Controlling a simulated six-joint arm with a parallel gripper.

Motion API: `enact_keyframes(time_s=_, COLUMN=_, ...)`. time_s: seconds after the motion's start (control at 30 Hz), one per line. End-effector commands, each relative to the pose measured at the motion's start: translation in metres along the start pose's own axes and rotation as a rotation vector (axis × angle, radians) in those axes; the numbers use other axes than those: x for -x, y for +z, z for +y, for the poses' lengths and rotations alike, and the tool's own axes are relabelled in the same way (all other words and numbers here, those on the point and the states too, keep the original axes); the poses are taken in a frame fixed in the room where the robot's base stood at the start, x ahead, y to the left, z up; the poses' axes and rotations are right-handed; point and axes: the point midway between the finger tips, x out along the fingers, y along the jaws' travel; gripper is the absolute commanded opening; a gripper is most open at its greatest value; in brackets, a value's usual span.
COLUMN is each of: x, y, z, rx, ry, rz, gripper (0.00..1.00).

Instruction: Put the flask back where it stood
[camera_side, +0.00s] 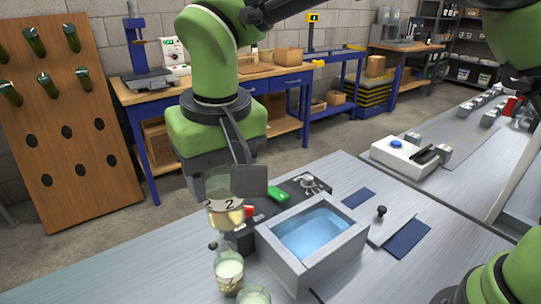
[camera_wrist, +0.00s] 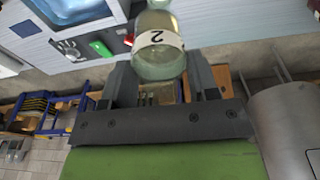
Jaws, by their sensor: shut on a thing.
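The flask (camera_side: 223,192), clear glass with a white band marked 2, hangs between the jaws of my gripper (camera_side: 236,188) in the side view. It is above the near left part of the metal bench and holds some pale yellowish content. In the wrist view the flask (camera_wrist: 160,62) sits between the two fingers of my gripper (camera_wrist: 161,74), which is shut on it. Two other glass vessels with pale contents, one (camera_side: 229,270) and another (camera_side: 253,297), stand on the bench below. The spot directly beneath the flask is partly hidden by it.
A metal basin of blue liquid (camera_side: 275,250) stands right of the flask, with a dark panel (camera_side: 313,184) bearing a green switch (camera_side: 277,194) behind it. Blue pads (camera_side: 407,239) lie further right. The bench at the far left is clear. A wooden bottle rack (camera_side: 88,150) stands behind.

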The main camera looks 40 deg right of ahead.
Motion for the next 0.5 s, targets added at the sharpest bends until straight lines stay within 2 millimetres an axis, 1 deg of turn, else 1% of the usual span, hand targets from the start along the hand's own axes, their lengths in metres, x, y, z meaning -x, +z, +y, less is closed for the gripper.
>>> enact_keyframes(time_s=0.03, x=0.0, y=0.003, z=-0.014, rx=0.005, ry=-0.001, rz=0.002, gripper=0.22)
enact_keyframes(time_s=0.1, x=0.0, y=0.007, z=-0.029, rx=0.003, ry=-0.002, rz=0.003, gripper=0.22)
enact_keyframes(time_s=0.33, x=0.0, y=0.024, z=-0.07, rx=-0.006, ry=-0.006, rz=0.005, gripper=0.22)
enact_keyframes(time_s=0.37, x=0.0, y=0.026, z=-0.074, rx=-0.008, ry=-0.006, rz=0.005, gripper=0.22)
enact_keyframes(time_s=0.5, x=-0.025, y=0.029, z=-0.072, rx=-0.011, ry=0.0, rz=0.001, gripper=0.22)
